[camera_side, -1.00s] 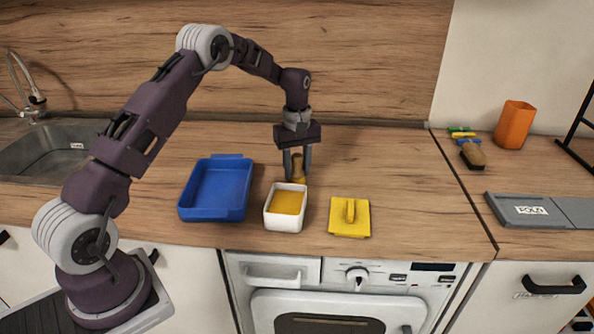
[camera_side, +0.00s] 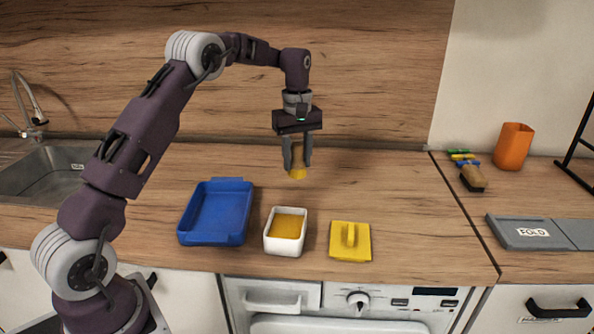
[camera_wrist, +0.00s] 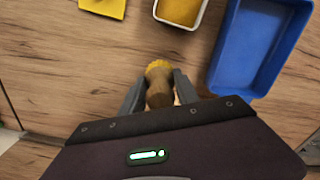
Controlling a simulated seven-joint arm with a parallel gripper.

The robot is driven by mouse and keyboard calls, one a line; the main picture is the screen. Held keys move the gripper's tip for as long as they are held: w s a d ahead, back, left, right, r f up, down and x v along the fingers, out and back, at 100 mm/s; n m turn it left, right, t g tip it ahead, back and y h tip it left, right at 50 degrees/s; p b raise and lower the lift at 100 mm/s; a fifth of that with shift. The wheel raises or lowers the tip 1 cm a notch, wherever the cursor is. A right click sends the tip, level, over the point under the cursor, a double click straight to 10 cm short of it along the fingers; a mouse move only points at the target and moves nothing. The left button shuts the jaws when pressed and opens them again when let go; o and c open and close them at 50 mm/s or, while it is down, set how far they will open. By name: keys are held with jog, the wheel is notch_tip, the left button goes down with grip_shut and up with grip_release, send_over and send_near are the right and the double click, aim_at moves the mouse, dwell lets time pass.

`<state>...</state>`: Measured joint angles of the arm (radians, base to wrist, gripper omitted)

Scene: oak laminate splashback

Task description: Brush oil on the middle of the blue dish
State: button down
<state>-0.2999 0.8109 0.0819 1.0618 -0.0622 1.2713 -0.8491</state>
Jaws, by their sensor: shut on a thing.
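The blue dish (camera_side: 217,213) stands on the wooden counter, left of a white container (camera_side: 285,247) with yellow oil (camera_side: 288,225) inside. My gripper (camera_side: 297,160) is shut on a brush (camera_side: 297,173) with a brown handle and yellow bristles, held upright above the counter behind the oil container. In the wrist view the brush (camera_wrist: 159,88) sits between the two fingers, bristles outward. The blue dish (camera_wrist: 262,45) also shows there at the upper right and looks empty. The bristles are apart from both oil and dish.
A yellow lid with a raised handle (camera_side: 350,241) lies right of the oil container. A brown-handled brush (camera_side: 472,178), an orange cup (camera_side: 513,147) and a grey case marked FOLD (camera_side: 531,232) are at the right. A sink (camera_side: 45,170) is far left. The counter behind the containers is clear.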

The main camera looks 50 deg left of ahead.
jog(key=s+d+r+g+h, duration=0.1)
jog(key=s+d+g, duration=0.3)
jog(key=s+d, duration=0.45)
jog(key=shift+w+a+f+x, duration=0.1)
jog(key=shift+w+x, duration=0.1)
jog(key=shift+x, duration=0.7)
jog(key=shift+w+a+f+x, duration=0.1)
jog(key=shift+w+x, duration=0.05)
jog(key=shift+x, duration=0.8)
jog(key=shift+w+a+f+x, duration=0.1)
jog(key=shift+w+a+x, duration=0.1)
jog(key=shift+x, duration=0.7)
jog(key=shift+f, duration=0.75)
notch_tip(320, 180, up, 7)
dwell(0.3)
dwell(0.4)
